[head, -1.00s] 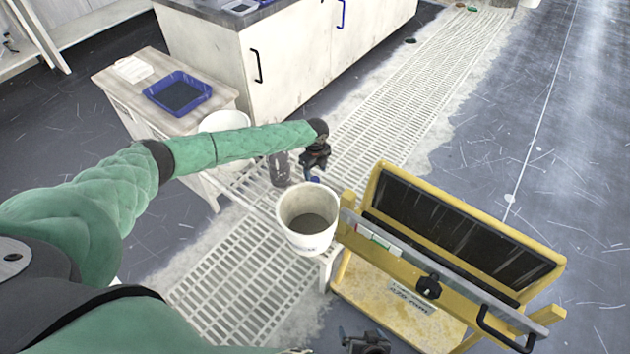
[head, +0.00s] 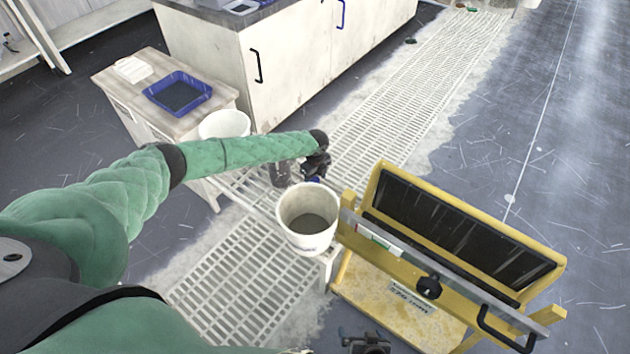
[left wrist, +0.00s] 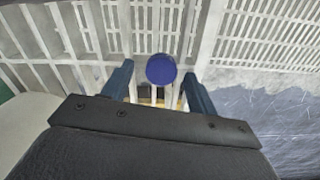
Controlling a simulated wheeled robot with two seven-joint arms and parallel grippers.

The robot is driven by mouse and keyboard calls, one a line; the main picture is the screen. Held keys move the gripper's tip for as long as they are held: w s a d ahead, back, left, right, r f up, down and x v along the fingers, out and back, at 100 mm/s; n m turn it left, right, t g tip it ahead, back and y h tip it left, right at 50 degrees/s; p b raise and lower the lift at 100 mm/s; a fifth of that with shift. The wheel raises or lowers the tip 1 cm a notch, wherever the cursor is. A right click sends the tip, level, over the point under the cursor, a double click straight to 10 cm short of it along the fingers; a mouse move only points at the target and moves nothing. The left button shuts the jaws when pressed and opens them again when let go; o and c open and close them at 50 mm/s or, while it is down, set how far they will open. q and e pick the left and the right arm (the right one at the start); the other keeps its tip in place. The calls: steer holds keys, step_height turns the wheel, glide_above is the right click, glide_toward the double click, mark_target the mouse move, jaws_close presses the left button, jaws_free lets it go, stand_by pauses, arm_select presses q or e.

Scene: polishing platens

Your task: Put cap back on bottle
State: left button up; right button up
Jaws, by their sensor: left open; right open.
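My left gripper (head: 315,168) is behind the white bucket, beside a dark see-through container (head: 279,171). In the left wrist view its two fingers (left wrist: 158,90) are apart, with a round blue cap (left wrist: 161,69) showing between and just beyond them. I see no finger touching the cap. A bit of blue also shows under the gripper in the head view. I cannot tell whether the cap lies loose or sits on a bottle; no bottle body is clear below it. My right gripper (head: 366,344) is open at the bottom edge, away from these things.
The white bucket (head: 292,232) with grey contents stands close in front of my left gripper. A yellow rack (head: 345,270) with dark panels is to its right. A wooden cabinet (head: 215,98) with a blue tray (head: 206,92) is at left. Slatted grating (head: 390,105) covers the floor behind.

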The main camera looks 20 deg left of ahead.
mark_target(316, 180)
arm_select(q)
steer(key=c, duration=1.1)
steer(key=shift+r, duration=0.5)
step_height(316, 180, up, 3)
steer(key=shift+f, duration=0.1)
steer(key=s+d+r, duration=0.2)
steer(key=d, duration=0.1)
steer(key=s+d+r, duration=0.5)
steer(key=shift+s+d+r+p, duration=0.15)
steer(key=shift+s+d+p, duration=0.15)
steer(key=shift+s+d, duration=0.1)
